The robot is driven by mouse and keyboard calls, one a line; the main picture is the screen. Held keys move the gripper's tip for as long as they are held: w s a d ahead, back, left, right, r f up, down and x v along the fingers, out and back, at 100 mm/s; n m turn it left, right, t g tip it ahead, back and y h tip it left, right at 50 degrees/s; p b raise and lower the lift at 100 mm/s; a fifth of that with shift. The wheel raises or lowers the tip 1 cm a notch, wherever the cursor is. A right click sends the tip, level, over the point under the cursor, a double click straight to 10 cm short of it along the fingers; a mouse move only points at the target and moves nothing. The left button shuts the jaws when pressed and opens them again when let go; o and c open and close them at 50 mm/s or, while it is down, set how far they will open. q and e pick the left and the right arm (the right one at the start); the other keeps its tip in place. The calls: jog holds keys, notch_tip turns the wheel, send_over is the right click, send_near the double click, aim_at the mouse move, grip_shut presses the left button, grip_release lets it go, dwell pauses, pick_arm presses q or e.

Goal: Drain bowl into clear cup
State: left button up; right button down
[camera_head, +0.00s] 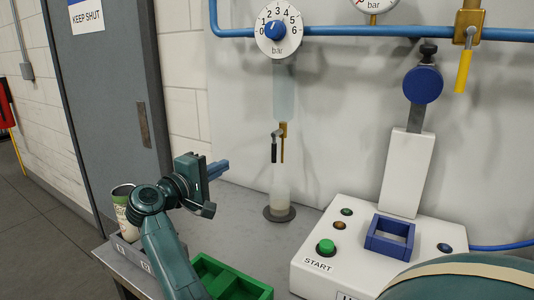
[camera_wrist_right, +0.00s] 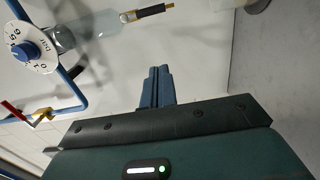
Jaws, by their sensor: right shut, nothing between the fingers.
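The clear bowl (camera_head: 284,95) hangs below a round dial on the blue pipe; it also shows in the right wrist view (camera_wrist_right: 95,25). Under it is a brass drain (camera_head: 283,140) with a black lever (camera_head: 274,150) hanging down. The clear cup (camera_head: 280,188) stands upright below the drain on a dark round pad (camera_head: 279,214). Its lower part looks pale; I cannot tell how full it is. My right gripper (camera_head: 222,168) is shut and empty, left of the cup and apart from it and the lever. Its blue fingers also show in the right wrist view (camera_wrist_right: 157,88). My left gripper is not in view.
A white panel with a green START button (camera_head: 325,246) and a blue square frame (camera_head: 389,237) stands at right. A green tray (camera_head: 232,275) lies in front. The bench between gripper and pad is clear.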

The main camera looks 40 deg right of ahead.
pick_arm(q)
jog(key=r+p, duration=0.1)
jog(key=p, duration=0.2)
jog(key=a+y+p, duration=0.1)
jog(key=p, duration=0.1)
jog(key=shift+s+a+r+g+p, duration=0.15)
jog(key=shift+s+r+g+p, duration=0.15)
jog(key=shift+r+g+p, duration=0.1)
pick_arm(e)
jog(key=s+d, duration=0.1)
jog(key=d, duration=1)
jog(key=shift+s+d, duration=0.15)
jog(key=shift+d, duration=0.2)
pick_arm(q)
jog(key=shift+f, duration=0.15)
